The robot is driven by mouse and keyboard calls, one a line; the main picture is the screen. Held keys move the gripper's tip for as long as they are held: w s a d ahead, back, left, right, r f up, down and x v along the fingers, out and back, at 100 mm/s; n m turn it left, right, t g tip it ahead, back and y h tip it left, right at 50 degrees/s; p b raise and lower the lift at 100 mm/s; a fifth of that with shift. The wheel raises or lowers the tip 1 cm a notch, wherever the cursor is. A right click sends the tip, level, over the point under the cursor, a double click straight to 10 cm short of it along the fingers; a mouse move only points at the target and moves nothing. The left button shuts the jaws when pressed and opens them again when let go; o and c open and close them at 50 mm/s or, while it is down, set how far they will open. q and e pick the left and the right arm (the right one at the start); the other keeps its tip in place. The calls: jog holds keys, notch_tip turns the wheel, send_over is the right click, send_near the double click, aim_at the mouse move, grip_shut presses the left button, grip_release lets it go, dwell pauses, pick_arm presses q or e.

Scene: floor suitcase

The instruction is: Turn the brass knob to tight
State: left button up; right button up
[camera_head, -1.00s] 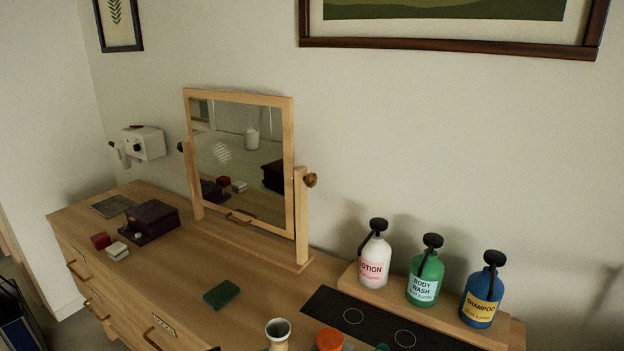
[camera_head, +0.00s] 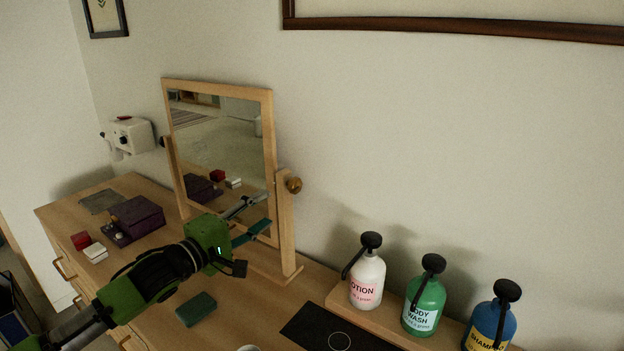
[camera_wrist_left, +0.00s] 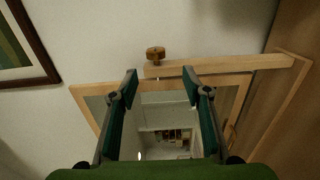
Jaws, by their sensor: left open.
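The brass knob (camera_head: 294,185) sits on the outer side of the mirror stand's right post (camera_head: 286,222). It also shows in the left wrist view (camera_wrist_left: 155,54), ahead of the fingertips and between their lines. The framed mirror (camera_head: 222,150) stands tilted between its posts. My left gripper (camera_head: 262,216) is open and empty in front of the mirror's lower right part, to the left of the right post and below the knob. In the left wrist view its two fingers (camera_wrist_left: 160,80) are spread apart, not touching the knob. My right gripper is not in view.
Lotion (camera_head: 367,279), body wash (camera_head: 424,302) and shampoo (camera_head: 490,322) bottles stand on a wooden riser at the right. A green block (camera_head: 196,309) lies near the arm. A purple box (camera_head: 137,217) is at the left. The space right of the knob is clear.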

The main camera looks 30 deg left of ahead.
aim_at(291, 189)
pick_arm(q)
jog(key=w, duration=0.2)
jog(key=w+p, duration=0.1)
jog(key=w, duration=0.2)
jog(key=w+r+p, duration=0.1)
jog(key=w, duration=0.2)
jog(key=shift+w+d, duration=0.2)
jog(key=shift+d, duration=0.05)
jog(key=shift+w+d+f+p, duration=0.15)
jog(key=shift+w+p, duration=0.25)
jog(key=shift+w, duration=0.8)
jog(key=shift+w+d+p, duration=0.1)
jog(key=shift+w+p, duration=0.25)
jog(key=shift+w, duration=0.85)
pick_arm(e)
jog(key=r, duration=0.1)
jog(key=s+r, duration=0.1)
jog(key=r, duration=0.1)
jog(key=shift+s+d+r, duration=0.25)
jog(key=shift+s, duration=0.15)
pick_arm(q)
jog(key=shift+c, duration=0.3)
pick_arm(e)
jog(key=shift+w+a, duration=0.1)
pick_arm(q)
jog(key=c, duration=1)
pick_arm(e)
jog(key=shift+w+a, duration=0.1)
